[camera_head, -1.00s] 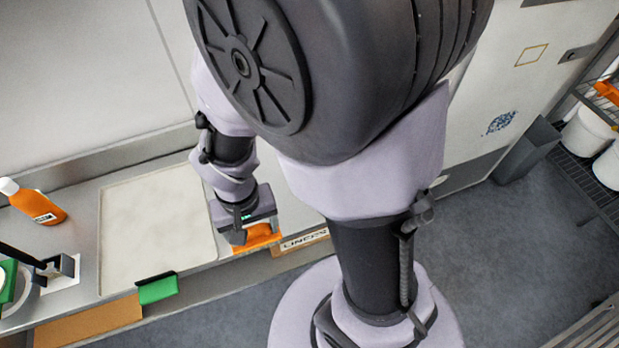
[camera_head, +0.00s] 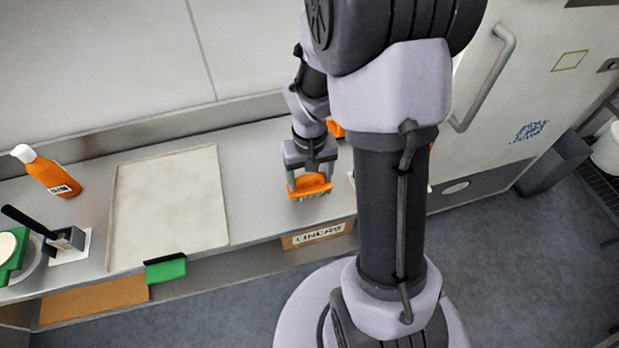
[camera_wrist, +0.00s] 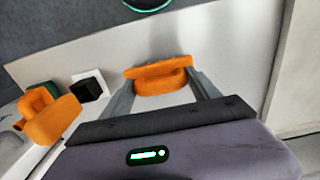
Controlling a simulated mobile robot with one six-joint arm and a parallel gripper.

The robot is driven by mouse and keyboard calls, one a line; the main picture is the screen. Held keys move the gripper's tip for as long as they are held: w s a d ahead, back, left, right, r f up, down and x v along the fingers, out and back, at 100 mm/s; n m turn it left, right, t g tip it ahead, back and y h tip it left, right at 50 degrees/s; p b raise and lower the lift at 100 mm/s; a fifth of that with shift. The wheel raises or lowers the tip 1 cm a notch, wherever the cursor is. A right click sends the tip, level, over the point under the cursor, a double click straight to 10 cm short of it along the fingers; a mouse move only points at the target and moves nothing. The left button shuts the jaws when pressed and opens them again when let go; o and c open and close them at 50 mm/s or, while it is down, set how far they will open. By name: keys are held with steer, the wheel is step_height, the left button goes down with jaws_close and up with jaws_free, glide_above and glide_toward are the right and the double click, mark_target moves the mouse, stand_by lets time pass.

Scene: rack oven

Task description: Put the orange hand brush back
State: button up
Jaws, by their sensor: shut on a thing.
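The orange hand brush (camera_head: 312,186) is between the fingers of my gripper (camera_head: 311,176), over the steel counter right of the pale board. Its bristles point down in the head view. Whether they touch the counter is hard to tell. In the wrist view the brush (camera_wrist: 158,76) sits between the two grey fingers of my gripper (camera_wrist: 163,88), which are shut on it. A second orange object (camera_head: 336,129) shows partly behind my arm. An orange object (camera_wrist: 48,120) also shows at the left of the wrist view.
The pale board (camera_head: 170,205) lies on the counter, with a green object (camera_head: 166,270) at its front edge. A LINERS box (camera_head: 318,235) sits below the counter. A door with a handle (camera_head: 487,80) is at right.

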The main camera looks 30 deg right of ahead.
steer(key=shift+f, duration=0.15)
steer(key=o, duration=1.3)
step_height(320, 180, up, 12)
steer(key=p, duration=0.5)
steer(key=s+a+r+m+t+y, duration=0.1)
steer(key=s+a+r+t, duration=0.4)
steer(key=s+a+r, duration=0.6)
steer(key=a+r+y, duration=0.1)
steer(key=a+r, duration=0.2)
steer(key=r, duration=0.1)
steer(key=shift+s+a+t, duration=0.15)
steer(key=shift+a+t, duration=0.15)
steer(key=shift+t, duration=0.1)
